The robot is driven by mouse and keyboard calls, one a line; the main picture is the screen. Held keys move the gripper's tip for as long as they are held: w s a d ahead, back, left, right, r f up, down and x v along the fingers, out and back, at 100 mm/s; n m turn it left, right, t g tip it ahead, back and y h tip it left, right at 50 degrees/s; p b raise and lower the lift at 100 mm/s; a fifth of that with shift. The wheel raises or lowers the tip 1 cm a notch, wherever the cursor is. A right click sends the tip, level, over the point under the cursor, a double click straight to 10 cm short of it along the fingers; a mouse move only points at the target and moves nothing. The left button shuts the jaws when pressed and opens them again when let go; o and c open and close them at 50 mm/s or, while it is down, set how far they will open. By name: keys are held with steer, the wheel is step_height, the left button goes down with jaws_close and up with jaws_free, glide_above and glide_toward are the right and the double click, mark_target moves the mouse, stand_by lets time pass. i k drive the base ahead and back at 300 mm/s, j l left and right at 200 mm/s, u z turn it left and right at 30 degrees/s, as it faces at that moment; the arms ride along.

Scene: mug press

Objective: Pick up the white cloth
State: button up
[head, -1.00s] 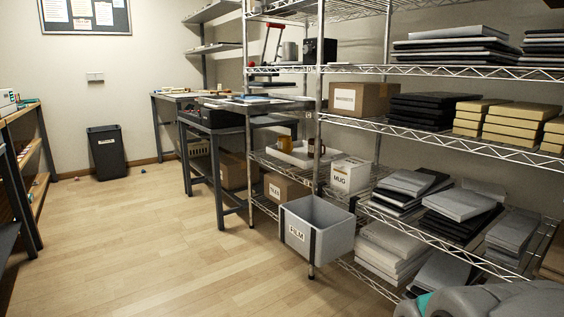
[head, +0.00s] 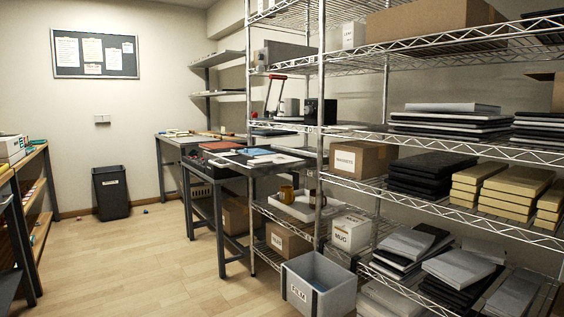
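I cannot make out a white cloth for sure in the head view. A flat pale piece (head: 262,159) lies on the dark worktable (head: 224,166) left of the wire shelving, too small to tell whether it is cloth or paper. A blue flat piece lies beside it. My gripper is not in view.
Wire shelving (head: 455,142) fills the right side, with boxes and stacked slabs. A grey bin marked FILM (head: 334,295) sticks out at its lower front. A black waste bin (head: 111,193) stands by the back wall. The wooden floor (head: 130,265) at left is mostly clear.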

mark_target(260, 162)
steer(key=i+j, duration=0.4)
steer(key=j, duration=0.15)
steer(key=i+j, duration=0.85)
steer(key=j, duration=0.2)
